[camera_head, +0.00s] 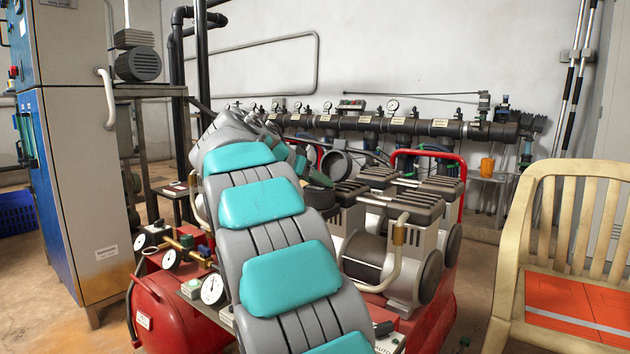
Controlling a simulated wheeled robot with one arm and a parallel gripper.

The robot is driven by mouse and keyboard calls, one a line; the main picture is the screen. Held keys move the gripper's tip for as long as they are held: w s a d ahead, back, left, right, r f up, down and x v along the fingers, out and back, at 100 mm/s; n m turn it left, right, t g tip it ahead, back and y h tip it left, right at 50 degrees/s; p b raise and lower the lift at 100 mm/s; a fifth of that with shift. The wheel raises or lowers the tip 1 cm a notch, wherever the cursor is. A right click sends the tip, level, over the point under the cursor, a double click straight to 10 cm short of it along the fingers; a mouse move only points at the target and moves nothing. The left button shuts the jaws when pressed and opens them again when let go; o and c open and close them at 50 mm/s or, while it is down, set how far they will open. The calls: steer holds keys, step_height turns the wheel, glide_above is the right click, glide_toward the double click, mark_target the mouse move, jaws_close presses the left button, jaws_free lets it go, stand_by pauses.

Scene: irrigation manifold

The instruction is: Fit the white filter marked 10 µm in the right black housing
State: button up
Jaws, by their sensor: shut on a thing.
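My grey arm with teal pads rises through the middle of the view and bends over at its upper end. My gripper cannot be made out; the arm and the machinery around its far end hide it. I cannot make out a white filter marked 10 µm. I cannot pick out the right black housing either. A long dark manifold pipe (371,124) with gauges and tan labels runs along the back wall, partly behind my arm.
A red compressor unit (160,306) with gauges and grey motors fills the middle. A grey and blue cabinet (85,190) stands left. A cream chair (534,230) with an orange seat pad stands right. An orange cup (487,167) sits on a small table at the back.

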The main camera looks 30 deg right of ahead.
steer(key=shift+f, duration=0.1)
steer(key=o, duration=1.5)
steer(key=shift+c, duration=0.2)
steer(key=shift+o, duration=0.2)
steer(key=shift+r+p, duration=1.85)
steer(key=shift+r, duration=1.7)
